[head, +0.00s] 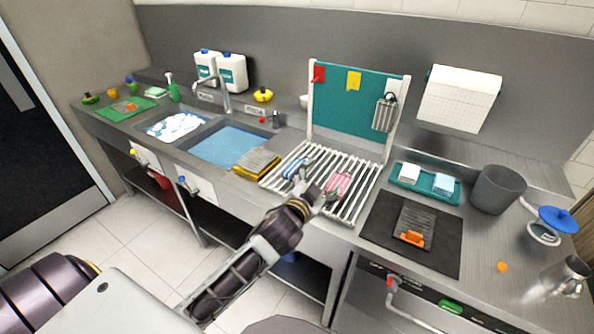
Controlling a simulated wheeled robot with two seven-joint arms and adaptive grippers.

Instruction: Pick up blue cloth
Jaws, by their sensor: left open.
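A blue-and-white striped item (297,169), which looks like the blue cloth, lies on the pale slatted rack (355,208) at the middle of the counter. A pink striped cloth (340,183) lies on the same rack to its right. My left gripper (318,186) is open over the rack, between the two cloths and close to both. I cannot tell whether its fingers touch either one. Part of the rack is hidden behind the gripper. My right gripper is not in view.
A teal pegboard (350,108) stands behind the rack. Yellow-grey sponges (257,163) and a water-filled sink (228,146) are to the left. A black mat (385,236) with a grater (415,222), a teal tray (408,184) and a grey bin (497,190) are to the right.

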